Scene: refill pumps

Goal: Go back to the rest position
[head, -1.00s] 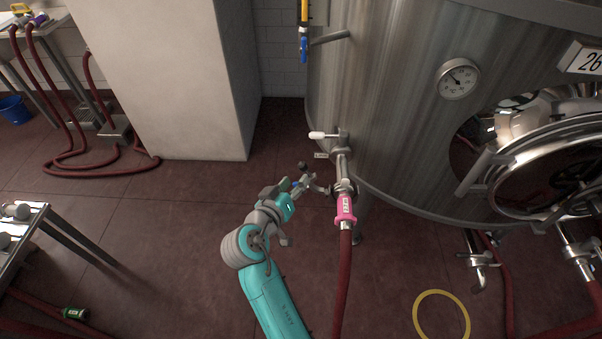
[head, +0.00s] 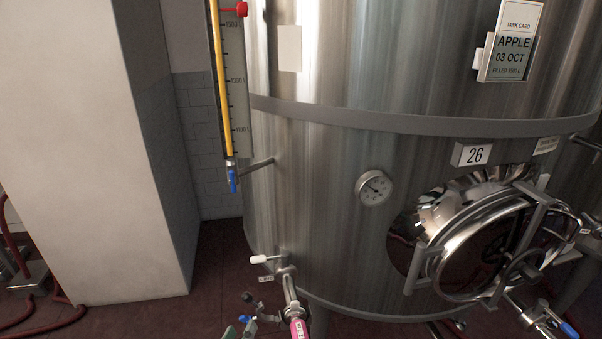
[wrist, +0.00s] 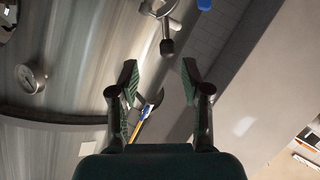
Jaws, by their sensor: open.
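My gripper (wrist: 158,75) is in the wrist view with its two dark fingers spread apart. Nothing is held between them. The steel tank fills the left of that view behind the fingers, and a metal valve fitting with a dark end (wrist: 167,46) shows beyond the fingertips. In the head view only a small part of my gripper (head: 231,332) shows at the bottom edge, left of the pink hose coupling (head: 299,328). The rest of my arm is out of that view.
The large steel tank (head: 320,200) has a white-handled valve (head: 259,259), a dial gauge (head: 374,187) and a round open manway door (head: 490,250). A yellow level tube (head: 222,90) stands at its left. A pale pillar (head: 90,150) is further left.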

